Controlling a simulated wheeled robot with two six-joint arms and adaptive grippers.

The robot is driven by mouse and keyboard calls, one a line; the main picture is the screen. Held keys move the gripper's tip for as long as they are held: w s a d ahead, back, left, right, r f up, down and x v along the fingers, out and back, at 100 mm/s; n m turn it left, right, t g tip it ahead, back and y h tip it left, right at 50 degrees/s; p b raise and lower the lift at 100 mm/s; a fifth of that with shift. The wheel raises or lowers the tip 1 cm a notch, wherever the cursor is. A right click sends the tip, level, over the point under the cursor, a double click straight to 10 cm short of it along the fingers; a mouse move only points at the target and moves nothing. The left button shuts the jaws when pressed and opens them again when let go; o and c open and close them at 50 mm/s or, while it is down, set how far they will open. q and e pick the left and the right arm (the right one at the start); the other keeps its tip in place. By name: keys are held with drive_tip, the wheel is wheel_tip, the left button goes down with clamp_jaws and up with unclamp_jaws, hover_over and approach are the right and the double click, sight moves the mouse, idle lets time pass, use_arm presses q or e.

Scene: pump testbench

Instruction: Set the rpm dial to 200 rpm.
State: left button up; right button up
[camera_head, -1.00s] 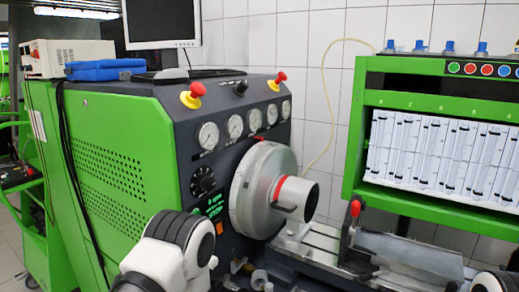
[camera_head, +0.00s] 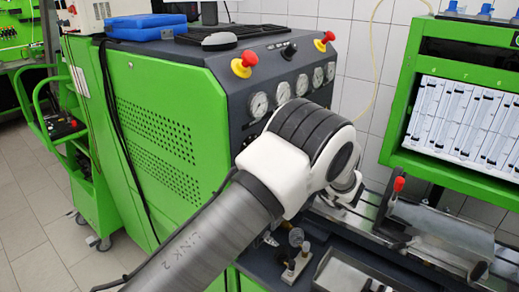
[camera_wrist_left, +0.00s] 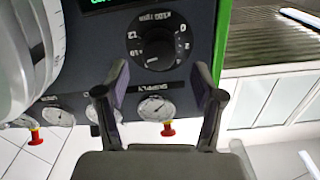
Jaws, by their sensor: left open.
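The rpm dial (camera_wrist_left: 155,40) is a round black knob with white numbers, among them 0, 2 and 12. It sits on the dark panel in the left wrist view, which is turned upside down. I cannot tell surely which number it points at. My left gripper (camera_wrist_left: 161,70) is open and empty, its two fingers spread with the dial just beyond their tips, apart from it as far as I can see. In the head view my left arm hides the dial and the gripper. My right gripper is not in view.
A row of pressure gauges (camera_head: 282,93) runs along the panel top, with red emergency buttons (camera_head: 241,64) above. A large metal flywheel (camera_wrist_left: 28,50) stands beside the dial in the left wrist view. A green display (camera_wrist_left: 100,3) is partly visible. A bench with a red-knobbed clamp (camera_head: 398,184) lies right.

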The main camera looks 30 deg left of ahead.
use_arm(q)
drive_tip(key=a, duration=0.2)
drive_tip(key=a+p, duration=0.2)
drive_tip(key=a, duration=0.1)
drive_tip(key=shift+w+a, duration=0.3)
drive_tip(key=shift+d, duration=0.1)
drive_tip(key=shift+c, duration=1)
drive_tip(key=c, duration=0.8)
drive_tip(key=shift+c, duration=0.2)
